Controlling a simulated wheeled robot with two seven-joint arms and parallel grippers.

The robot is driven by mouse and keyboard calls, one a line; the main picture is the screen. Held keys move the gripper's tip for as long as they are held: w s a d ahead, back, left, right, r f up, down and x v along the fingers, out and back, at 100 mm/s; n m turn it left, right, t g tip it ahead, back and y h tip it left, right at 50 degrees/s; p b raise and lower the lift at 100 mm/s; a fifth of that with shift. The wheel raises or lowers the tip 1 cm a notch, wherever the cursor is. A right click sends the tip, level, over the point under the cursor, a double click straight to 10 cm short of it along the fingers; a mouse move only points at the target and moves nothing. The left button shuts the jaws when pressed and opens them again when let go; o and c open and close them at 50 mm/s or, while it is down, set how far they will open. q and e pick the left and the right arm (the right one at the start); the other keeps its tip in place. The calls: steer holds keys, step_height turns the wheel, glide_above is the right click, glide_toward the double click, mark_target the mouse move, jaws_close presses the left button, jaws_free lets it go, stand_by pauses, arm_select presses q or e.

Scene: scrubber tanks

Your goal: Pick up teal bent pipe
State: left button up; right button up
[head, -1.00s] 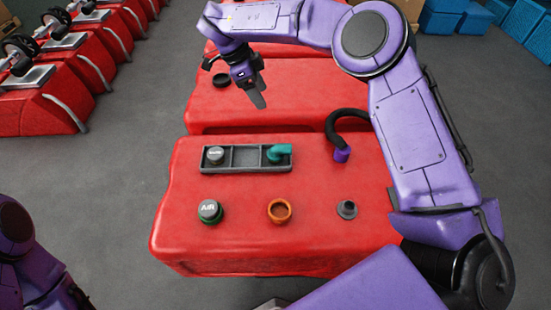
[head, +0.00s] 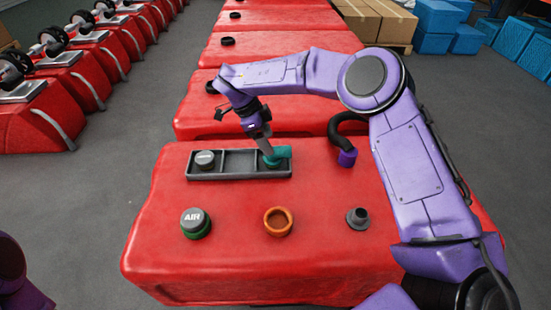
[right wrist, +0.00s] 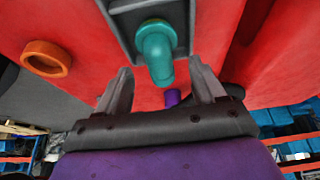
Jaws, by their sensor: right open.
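The teal bent pipe (head: 281,153) sits in the right compartment of the dark grey tray (head: 225,177) on the red tank. My right gripper (head: 268,150) is right at the pipe, above the tray. In the right wrist view, the pipe (right wrist: 157,50) shows between and just beyond the two spread fingers of my right gripper (right wrist: 160,78). The jaws are open and hold nothing. Whether a finger touches the pipe I cannot tell. My left gripper is out of view; only part of my left arm shows at the lower left.
A grey cap (head: 205,160) lies in the tray's left compartment. The tank top (head: 150,260) carries an AIR cap (head: 194,221), an orange ring (head: 278,221), a grey fitting (head: 358,218) and a black hose with a purple end (head: 347,158). More red tanks stand behind.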

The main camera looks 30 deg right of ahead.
mark_target(274, 147)
steer(key=x, duration=0.4)
steer(key=shift+s+d+f+p, duration=0.25)
steer(key=shift+s+d+p, duration=0.05)
steer(key=shift+d, duration=0.05)
steer(key=c, duration=1.1)
steer(key=shift+r, duration=0.1)
